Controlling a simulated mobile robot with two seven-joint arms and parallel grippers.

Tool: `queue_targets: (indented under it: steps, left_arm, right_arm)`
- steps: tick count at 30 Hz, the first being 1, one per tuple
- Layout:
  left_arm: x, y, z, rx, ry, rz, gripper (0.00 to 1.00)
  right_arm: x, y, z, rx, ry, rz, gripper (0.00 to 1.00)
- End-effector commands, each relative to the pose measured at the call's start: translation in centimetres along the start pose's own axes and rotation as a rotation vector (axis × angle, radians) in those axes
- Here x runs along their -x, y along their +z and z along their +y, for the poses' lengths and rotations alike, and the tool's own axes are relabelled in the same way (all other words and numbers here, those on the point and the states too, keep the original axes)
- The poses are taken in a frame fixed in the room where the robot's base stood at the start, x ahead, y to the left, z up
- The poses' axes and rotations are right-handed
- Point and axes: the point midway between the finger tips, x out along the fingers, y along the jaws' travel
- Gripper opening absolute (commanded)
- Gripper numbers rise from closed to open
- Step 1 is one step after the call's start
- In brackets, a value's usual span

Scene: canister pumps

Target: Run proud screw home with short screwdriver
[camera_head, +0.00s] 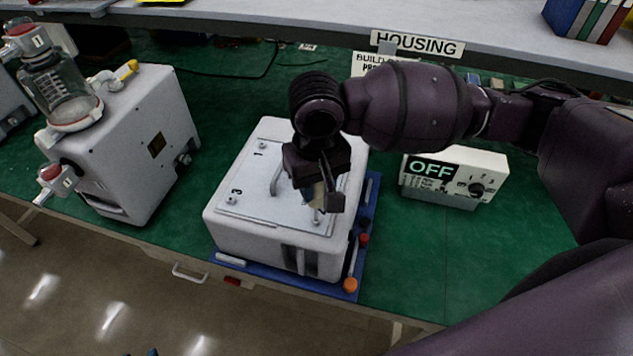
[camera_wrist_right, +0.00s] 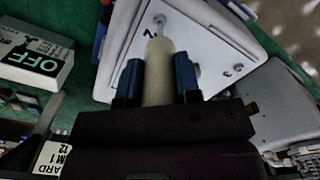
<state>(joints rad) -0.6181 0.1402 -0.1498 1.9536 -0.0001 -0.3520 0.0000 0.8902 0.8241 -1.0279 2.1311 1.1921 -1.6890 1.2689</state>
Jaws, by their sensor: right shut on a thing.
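The white pump housing (camera_head: 290,243) sits on a blue mat, with a flat grey lid plate (camera_head: 245,208) on top marked with numbers. My right gripper (camera_head: 322,192) is shut on the short screwdriver, whose pale handle (camera_wrist_right: 158,72) shows between the blue fingertips in the right wrist view. The screwdriver points down at the lid's front right corner. There the screw by the number 2 (camera_wrist_right: 159,20) shows just beyond the handle. Whether the tip touches it I cannot tell. Screw 3 (camera_head: 232,198) and screw 1 (camera_head: 262,145) show on the lid's left side. My left gripper is out of view.
The lid has a raised handle (camera_head: 276,180) close to the right gripper. A control box reading OFF (camera_head: 455,176) stands to the right. A canister pump (camera_head: 140,150) stands at left. An orange knob (camera_head: 350,285) is at the mat's front corner. Green bench between them is clear.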

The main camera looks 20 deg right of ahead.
Motion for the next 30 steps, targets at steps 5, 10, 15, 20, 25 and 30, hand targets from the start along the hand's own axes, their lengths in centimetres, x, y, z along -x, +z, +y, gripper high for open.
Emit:
queue_targets:
  steps: [5,10,15,20,25,30]
  left_arm:
    - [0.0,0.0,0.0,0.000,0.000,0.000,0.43]
    - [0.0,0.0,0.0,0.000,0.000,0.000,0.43]
    - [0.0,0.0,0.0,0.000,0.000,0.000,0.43]
    - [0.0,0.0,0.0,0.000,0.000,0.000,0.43]
    - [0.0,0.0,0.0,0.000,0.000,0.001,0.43]
    - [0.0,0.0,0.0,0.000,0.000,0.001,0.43]
  right_arm:
    - [-0.3,0.1,0.1,0.000,0.003,-0.007,0.04]
    - [0.2,0.1,0.1,0.001,0.003,-0.007,0.04]
    - [1.3,0.1,0.0,0.002,0.001,-0.004,0.04]
    - [2.4,0.1,0.0,0.003,0.001,-0.003,0.04]
    - [3.0,0.1,0.0,0.002,0.001,-0.002,0.04]
    - [3.0,0.1,0.0,0.002,0.001,-0.002,0.04]
